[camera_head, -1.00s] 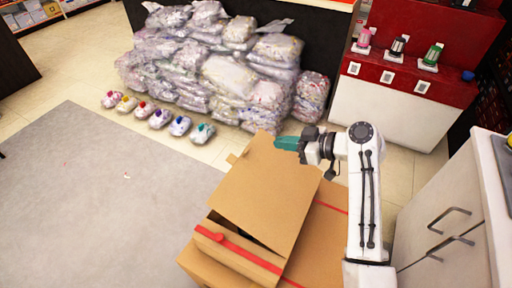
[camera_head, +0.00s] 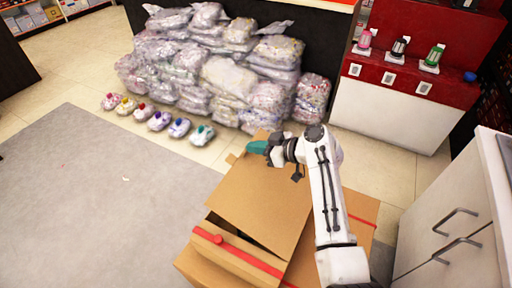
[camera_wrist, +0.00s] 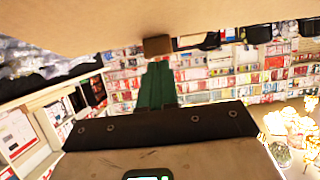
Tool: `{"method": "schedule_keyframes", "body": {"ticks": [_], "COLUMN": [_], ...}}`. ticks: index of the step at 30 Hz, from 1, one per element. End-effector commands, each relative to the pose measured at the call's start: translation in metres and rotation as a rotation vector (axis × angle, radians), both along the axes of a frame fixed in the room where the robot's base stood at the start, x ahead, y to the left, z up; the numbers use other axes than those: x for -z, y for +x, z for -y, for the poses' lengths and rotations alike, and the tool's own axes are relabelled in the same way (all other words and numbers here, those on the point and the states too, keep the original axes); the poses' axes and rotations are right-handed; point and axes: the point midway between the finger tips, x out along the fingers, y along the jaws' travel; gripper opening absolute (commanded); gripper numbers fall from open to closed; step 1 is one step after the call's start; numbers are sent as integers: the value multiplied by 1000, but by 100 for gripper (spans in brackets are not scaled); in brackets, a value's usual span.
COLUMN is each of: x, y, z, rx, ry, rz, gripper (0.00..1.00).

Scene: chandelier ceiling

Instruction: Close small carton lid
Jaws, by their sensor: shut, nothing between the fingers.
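The small brown carton (camera_head: 230,262) with red tape stands at the lower middle of the head view. Its lid flap (camera_head: 255,205) is tilted up, with a dark gap under its near edge by the taped side. My gripper (camera_head: 257,147) has green fingers, shut and empty, at the far upper edge of the lid. In the wrist view the shut fingers (camera_wrist: 157,85) point toward a small brown tab (camera_wrist: 157,45) on the lid's edge, and the lid's surface (camera_wrist: 140,20) fills the top. I cannot tell whether the fingers touch the lid.
A heap of plastic-wrapped bags (camera_head: 220,70) lies behind the carton, with several small bags (camera_head: 157,121) in a row before it. A red and white display counter (camera_head: 390,105) stands back right. A white cabinet (camera_head: 450,220) stands at right.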

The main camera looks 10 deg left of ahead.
Motion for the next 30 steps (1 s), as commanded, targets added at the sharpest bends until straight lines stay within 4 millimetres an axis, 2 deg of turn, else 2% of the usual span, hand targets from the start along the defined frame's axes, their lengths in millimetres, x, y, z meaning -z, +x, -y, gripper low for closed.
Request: {"method": "schedule_keyframes", "body": {"ticks": [4,7,15,21,30], "x": [1,9,55,86,101], "y": [0,1,9,13,15], "z": [0,-5,-28,-37,-41], "rx": [-1,-4,-4,-1,0], "ry": [-3,-26,-208,-308,-310], "rz": [-1,-11,-75,-112,-113], "gripper": [0,0,0,0,0]}}
